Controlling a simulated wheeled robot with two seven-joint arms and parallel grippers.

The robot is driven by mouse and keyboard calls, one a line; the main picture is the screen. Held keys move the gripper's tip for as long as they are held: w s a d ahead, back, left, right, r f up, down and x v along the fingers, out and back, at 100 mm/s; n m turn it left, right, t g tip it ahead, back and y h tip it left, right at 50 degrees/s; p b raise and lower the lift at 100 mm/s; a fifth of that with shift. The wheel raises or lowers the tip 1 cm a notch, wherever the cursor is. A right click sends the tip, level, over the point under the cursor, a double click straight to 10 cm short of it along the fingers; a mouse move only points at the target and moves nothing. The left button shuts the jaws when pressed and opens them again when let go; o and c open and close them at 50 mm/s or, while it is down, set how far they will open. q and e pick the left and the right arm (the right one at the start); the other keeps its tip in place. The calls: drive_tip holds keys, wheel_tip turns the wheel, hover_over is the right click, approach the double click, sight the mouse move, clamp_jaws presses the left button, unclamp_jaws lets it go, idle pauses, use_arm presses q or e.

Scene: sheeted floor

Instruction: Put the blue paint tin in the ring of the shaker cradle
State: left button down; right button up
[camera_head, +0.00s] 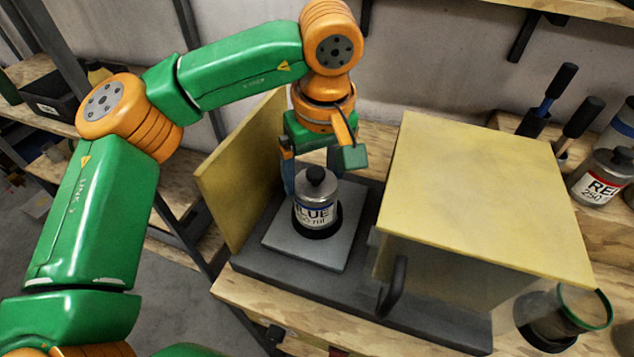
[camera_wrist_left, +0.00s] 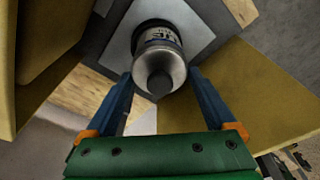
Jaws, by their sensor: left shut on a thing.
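The blue paint tin (camera_head: 315,207), silver with a white label reading "LUE", a blue stripe and a black knob on top, stands upright within the dark ring (camera_head: 320,231) of the shaker cradle. The ring surrounds its base; I cannot tell whether the tin rests fully on the bottom. The ring sits on a light grey plate (camera_head: 290,247). My left gripper (camera_head: 311,183) reaches down from above and is shut on the tin. In the left wrist view the tin (camera_wrist_left: 160,68) sits between the two blue fingers. My right gripper is in neither view.
A yellow panel (camera_head: 238,180) stands left of the cradle. A yellow box-like cover (camera_head: 490,185) with a black handle (camera_head: 393,288) stands close on the right. A red-labelled tin (camera_head: 603,180) and a green-rimmed container (camera_head: 565,315) are at the far right.

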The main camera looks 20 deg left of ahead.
use_arm(q)
drive_tip(key=shift+w+f, duration=0.25)
drive_tip(key=shift+f, duration=0.35)
drive_tip(key=shift+w+f, duration=0.25)
drive_tip(key=shift+f, duration=0.3)
drive_tip(key=shift+w, duration=0.1)
drive_tip(key=shift+s, duration=0.2)
drive_tip(key=shift+c, duration=0.6)
unclamp_jaws()
drive_tip(key=shift+f, duration=0.15)
drive_tip(key=shift+o, duration=0.6)
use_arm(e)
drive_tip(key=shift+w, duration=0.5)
